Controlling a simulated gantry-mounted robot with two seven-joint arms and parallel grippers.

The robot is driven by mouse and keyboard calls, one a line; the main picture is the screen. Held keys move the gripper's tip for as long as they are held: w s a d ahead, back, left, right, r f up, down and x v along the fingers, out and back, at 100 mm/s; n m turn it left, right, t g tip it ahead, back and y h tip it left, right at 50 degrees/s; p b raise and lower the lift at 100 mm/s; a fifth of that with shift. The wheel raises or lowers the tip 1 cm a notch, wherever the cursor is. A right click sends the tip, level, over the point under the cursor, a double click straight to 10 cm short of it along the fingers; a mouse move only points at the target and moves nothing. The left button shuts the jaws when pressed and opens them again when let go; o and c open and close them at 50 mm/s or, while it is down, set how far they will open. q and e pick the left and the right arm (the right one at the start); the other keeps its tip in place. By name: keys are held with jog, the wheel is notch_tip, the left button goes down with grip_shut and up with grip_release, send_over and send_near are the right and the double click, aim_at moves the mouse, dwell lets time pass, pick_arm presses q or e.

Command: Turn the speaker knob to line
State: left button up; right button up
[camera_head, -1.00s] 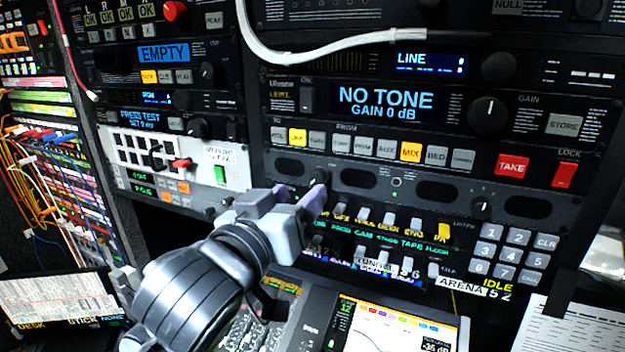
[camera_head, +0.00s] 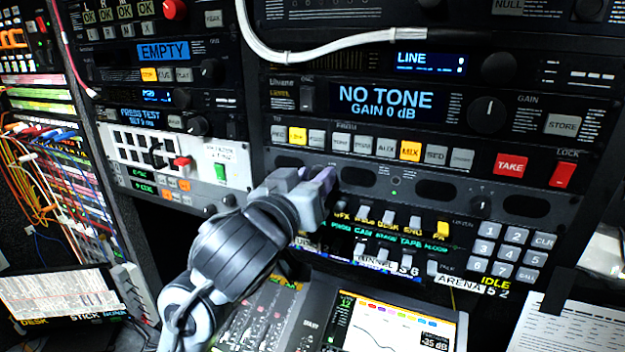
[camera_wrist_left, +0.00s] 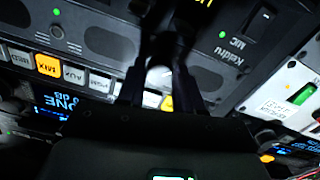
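The speaker knob is on the black panel with dark oval grilles (camera_head: 435,190), below the button row. In the head view my left gripper (camera_head: 322,180) is at the place where the knob sits and hides it, so its pointer cannot be read. The wrist view shows the left gripper's two dark fingers (camera_wrist_left: 168,60) reaching the panel, with a bright strip between them and a dark shape at their tips. I cannot tell whether they are closed on the knob. My right gripper is in neither view.
A second small knob (camera_head: 481,205) sits on the same panel to the right. Below are toggle switches (camera_head: 390,218) and a grey keypad (camera_head: 505,250). Above are lit buttons (camera_head: 411,151) and a display reading NO TONE (camera_head: 386,102). A white cable (camera_head: 290,57) hangs across the top.

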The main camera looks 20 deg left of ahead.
pick_arm(q)
grip_shut()
